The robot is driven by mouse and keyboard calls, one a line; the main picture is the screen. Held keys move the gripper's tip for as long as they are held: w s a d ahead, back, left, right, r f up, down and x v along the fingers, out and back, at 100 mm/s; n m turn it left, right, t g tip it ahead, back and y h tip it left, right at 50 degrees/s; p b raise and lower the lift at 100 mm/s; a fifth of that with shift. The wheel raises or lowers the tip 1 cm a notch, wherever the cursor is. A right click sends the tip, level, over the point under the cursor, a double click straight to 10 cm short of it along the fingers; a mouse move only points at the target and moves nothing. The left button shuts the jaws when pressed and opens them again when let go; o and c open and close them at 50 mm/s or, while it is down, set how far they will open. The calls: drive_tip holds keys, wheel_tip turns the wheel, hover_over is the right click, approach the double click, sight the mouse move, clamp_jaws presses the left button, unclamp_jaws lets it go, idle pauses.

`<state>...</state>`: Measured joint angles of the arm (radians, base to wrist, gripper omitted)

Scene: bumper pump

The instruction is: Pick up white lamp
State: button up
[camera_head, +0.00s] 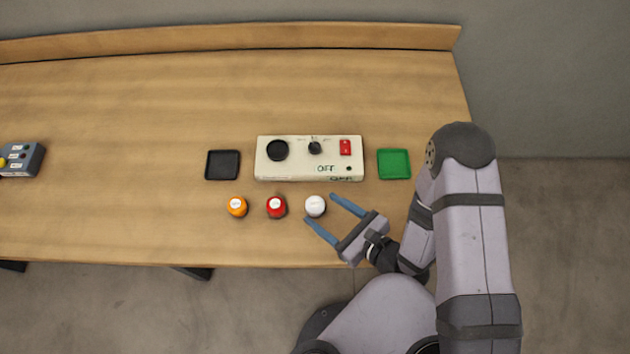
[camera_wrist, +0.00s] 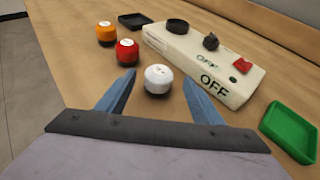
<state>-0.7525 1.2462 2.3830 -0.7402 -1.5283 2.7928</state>
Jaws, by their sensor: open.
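The white lamp (camera_head: 315,206) is a small round cap standing on the wooden table, in front of the control box. It also shows in the wrist view (camera_wrist: 158,79), just beyond and between my fingertips. My gripper (camera_head: 319,207) is open, with blue fingers pointing toward the lamp from the lower right. In the wrist view its fingers (camera_wrist: 160,88) lie to the left and right of the lamp. Nothing is held. I cannot tell whether either finger touches the lamp.
A red lamp (camera_head: 276,207) and an orange lamp (camera_head: 237,207) stand to the left. Behind is the cream control box (camera_head: 300,171), between a black tray (camera_head: 222,178) and a green tray (camera_head: 394,163). A grey box (camera_head: 30,160) sits far left. The table behind is clear.

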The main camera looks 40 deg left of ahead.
sight(322, 211)
drive_tip(key=b+x, duration=0.2)
drive_tip(key=x, duration=0.2)
drive_tip(key=shift+s+f, duration=0.15)
drive_tip(key=shift+f, duration=0.05)
drive_tip(key=shift+a+f, duration=0.1)
drive_tip(key=shift+a, duration=0.4)
drive_tip(key=shift+c, duration=0.6)
drive_tip(key=c, duration=1.1)
